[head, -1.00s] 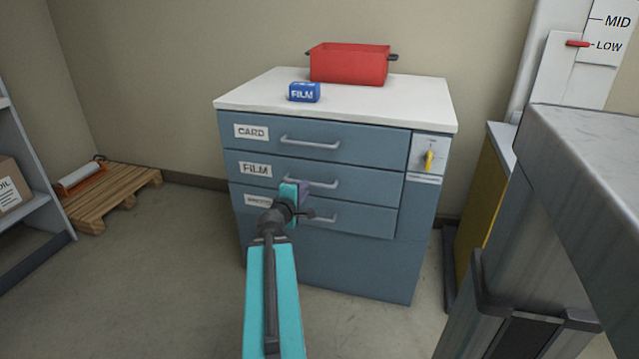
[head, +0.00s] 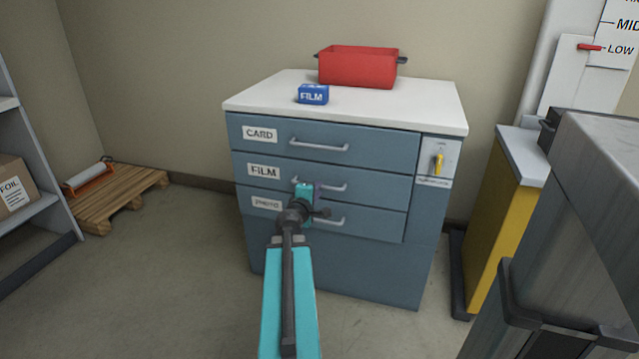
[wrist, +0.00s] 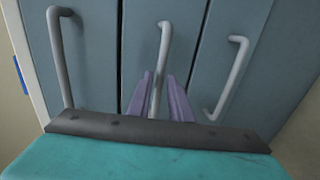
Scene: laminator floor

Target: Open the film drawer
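The blue-grey cabinet (head: 335,275) has stacked drawers labelled CARD, FILM and PHOTO. The film drawer (head: 385,186) is the middle one and sits flush with the front. Its bar handle (head: 335,187) is partly hidden behind my gripper (head: 311,190) in the head view. In the wrist view the film handle (wrist: 164,45) is the middle of three bars. The purple fingers of my gripper (wrist: 162,90) stand on either side of it, with a gap showing between them. Whether the fingers touch the bar is unclear.
The card handle (head: 320,145) is just above and the photo handle (head: 330,222) just below. A yellow switch (head: 438,163) is at the cabinet's upper right. A red bin (head: 358,67) and blue film box (head: 313,94) stand on top. A grey machine (head: 590,200) is close at right.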

